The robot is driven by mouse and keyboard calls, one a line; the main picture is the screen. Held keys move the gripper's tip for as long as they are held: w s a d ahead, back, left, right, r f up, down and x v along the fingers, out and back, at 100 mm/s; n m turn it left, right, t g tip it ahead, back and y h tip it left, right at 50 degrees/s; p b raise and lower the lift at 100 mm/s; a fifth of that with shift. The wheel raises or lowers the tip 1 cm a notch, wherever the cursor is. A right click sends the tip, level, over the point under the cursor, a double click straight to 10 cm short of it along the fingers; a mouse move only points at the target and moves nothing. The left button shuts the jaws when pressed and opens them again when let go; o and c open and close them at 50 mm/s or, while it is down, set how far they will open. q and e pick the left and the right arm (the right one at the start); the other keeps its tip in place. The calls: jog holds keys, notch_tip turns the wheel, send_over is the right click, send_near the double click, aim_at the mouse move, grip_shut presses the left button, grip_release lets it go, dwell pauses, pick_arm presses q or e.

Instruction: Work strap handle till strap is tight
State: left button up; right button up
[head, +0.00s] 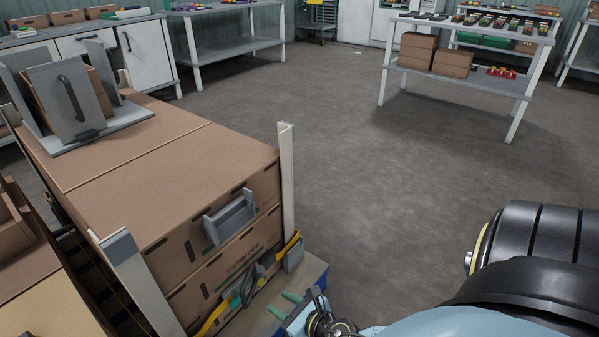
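A yellow strap (213,318) runs across the lower front of the stacked brown cartons (225,262). A dark buckle with a handle (250,285) sits on the strap, low on the carton face; the handle's exact angle is hard to tell. My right gripper (284,305) comes in from the lower right, with two green-tipped fingers spread apart and nothing seen between them. It is just right of and below the buckle, seemingly apart from it. My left gripper is not in view.
Pale corner posts (287,180) stand at the stack's edges. A grey bracket (231,218) sticks out from the upper carton. A grey holder (66,100) stands on top. Open floor (360,190) lies to the right; a table (470,78) with cartons stands behind.

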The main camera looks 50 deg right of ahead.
jog(key=v, duration=0.6)
jog(key=shift+s+r+p, duration=0.2)
jog(key=shift+s+p, duration=0.05)
jog(key=shift+p, duration=0.1)
